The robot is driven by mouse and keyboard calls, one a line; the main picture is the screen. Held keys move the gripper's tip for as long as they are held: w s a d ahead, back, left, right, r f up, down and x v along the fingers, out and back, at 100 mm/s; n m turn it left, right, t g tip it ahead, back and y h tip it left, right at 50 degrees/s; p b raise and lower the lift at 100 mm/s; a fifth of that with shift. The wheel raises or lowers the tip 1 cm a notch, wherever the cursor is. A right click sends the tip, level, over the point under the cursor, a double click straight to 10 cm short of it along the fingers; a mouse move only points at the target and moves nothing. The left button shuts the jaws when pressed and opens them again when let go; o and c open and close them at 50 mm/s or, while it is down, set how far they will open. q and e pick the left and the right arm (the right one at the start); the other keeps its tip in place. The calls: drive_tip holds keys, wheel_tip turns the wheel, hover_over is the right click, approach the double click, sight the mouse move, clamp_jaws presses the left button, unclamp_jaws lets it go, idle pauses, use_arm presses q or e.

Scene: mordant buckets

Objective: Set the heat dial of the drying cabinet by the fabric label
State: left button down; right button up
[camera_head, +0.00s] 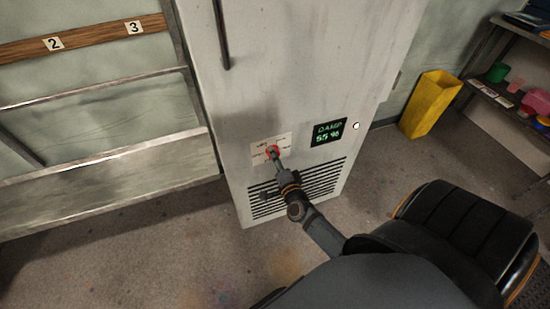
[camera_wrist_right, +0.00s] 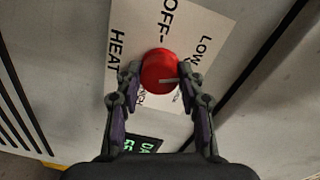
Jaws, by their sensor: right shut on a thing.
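The drying cabinet (camera_head: 290,70) is a tall grey-white cabinet with a dark vertical handle. Its red heat dial (camera_head: 272,151) sits on a white label plate low on the front. In the right wrist view the dial (camera_wrist_right: 159,69) is round with a pale pointer mark directed to the right. The plate (camera_wrist_right: 122,28) reads OFF, LOW and HEAT; other words are partly hidden by the dial and fingers. My right gripper (camera_wrist_right: 158,88) is shut on the dial, one finger at each side. My left gripper is not in view. No fabric label can be made out.
A lit display (camera_head: 328,132) reads DAMP 55 % beside the dial, above a vent grille (camera_head: 322,180). A yellow bin (camera_head: 430,104) stands right of the cabinet. A shelf (camera_head: 508,100) with small containers is at far right. Metal racks (camera_head: 90,92) stand left.

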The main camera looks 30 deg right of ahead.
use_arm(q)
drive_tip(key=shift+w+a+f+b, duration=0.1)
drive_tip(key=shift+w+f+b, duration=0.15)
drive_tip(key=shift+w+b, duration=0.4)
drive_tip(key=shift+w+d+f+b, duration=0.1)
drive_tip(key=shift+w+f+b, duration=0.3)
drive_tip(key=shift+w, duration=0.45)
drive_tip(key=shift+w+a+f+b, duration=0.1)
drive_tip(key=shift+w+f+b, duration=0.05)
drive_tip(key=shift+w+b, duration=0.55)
use_arm(e)
drive_tip(key=shift+m, duration=5.9)
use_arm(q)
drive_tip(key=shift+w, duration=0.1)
use_arm(e)
drive_tip(key=o, duration=1.2)
drive_tip(key=shift+s, duration=0.15)
